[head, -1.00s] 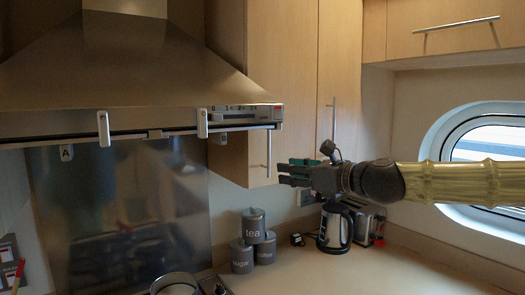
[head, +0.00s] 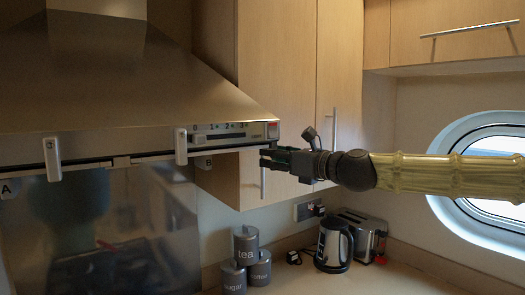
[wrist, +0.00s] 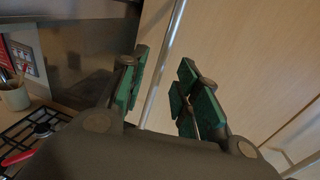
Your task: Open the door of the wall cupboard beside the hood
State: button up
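The wall cupboard beside the hood has a pale wood door (head: 277,75), which looks shut. Its vertical bar handle (head: 263,183) is near the door's lower left edge. My gripper (head: 268,158) is at this handle, reaching in from the right and covering the handle's upper part. In the wrist view my gripper (wrist: 158,95) is open, with green-padded fingers on either side of the metal bar handle (wrist: 165,70). The bar runs between the fingers, closer to the left one, and I see no clear grip on it.
The steel hood (head: 130,90) is directly left of the cupboard. A second cupboard door with its own handle (head: 334,130) is to the right. Below are grey canisters (head: 246,245), a kettle (head: 334,243) and a toaster (head: 368,235). The wrist view shows a gas hob (wrist: 35,130).

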aim_at(255, 153)
jog(key=w, duration=0.1)
jog(key=w+a, duration=0.1)
jog(key=w, duration=0.1)
jog(key=shift+a+f+p, duration=0.2)
jog(key=shift+p, duration=0.2)
jog(key=shift+a+r, duration=0.15)
jog(key=shift+a, duration=0.15)
jog(key=shift+w+a+p, duration=0.3)
jog(key=shift+a+p, duration=0.05)
jog(key=shift+a, duration=0.15)
jog(key=shift+s+r, duration=0.2)
jog(key=shift+s, duration=0.35)
jog(key=c, duration=0.6)
jog(key=shift+w+f, duration=0.1)
grip_shut()
